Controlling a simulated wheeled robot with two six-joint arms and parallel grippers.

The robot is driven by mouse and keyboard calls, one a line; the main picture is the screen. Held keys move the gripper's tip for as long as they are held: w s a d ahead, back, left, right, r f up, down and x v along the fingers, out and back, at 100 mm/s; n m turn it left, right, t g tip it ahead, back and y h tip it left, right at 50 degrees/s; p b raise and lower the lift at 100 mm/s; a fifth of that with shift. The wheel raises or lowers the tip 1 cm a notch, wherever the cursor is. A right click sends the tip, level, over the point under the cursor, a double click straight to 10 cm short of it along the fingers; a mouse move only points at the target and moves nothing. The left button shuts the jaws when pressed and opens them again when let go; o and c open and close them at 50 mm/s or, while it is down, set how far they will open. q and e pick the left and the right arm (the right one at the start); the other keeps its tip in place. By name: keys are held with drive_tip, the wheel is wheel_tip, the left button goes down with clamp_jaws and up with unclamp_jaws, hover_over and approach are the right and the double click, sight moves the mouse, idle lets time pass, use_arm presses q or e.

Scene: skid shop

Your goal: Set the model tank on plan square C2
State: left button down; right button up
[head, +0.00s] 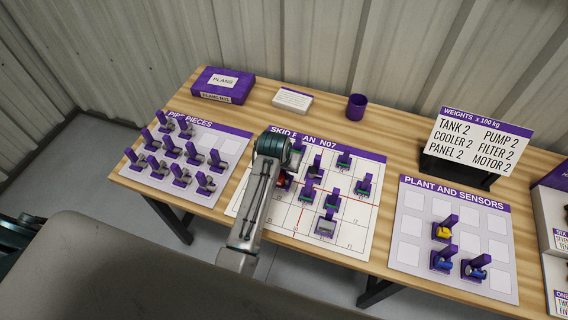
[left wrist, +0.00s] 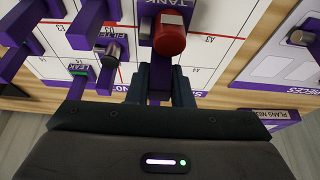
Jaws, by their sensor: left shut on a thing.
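The model tank (left wrist: 170,38), a red cylinder on a purple piece lettered TANK, is held in my left gripper (left wrist: 160,82). The fingers are shut on its purple upright part. In the head view only a bit of the red tank (head: 282,181) shows under my left gripper (head: 285,167). It is over the upper left part of the skid plan (head: 352,238); whether it touches the sheet I cannot tell. In the left wrist view the labels A3 and A4 are near it. Square C2 cannot be picked out clearly. My right gripper is not in view.
Several purple-backed pieces stand on the plan, including a filter piece (left wrist: 113,52) near the tank. The pipe pieces sheet (head: 140,178) lies left. The plant and sensors sheet (head: 408,255) lies right with three pieces. A weights sign (head: 480,140) and purple cup (head: 356,107) stand behind.

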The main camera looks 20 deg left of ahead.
sight(284, 173)
use_arm(q)
drive_tip(key=shift+f, duration=1.55)
drive_tip(key=shift+p, duration=0.3)
drive_tip(key=shift+f, duration=0.25)
drive_tip(key=shift+f, duration=0.5)
drive_tip(key=c, duration=1.2)
unclamp_jaws()
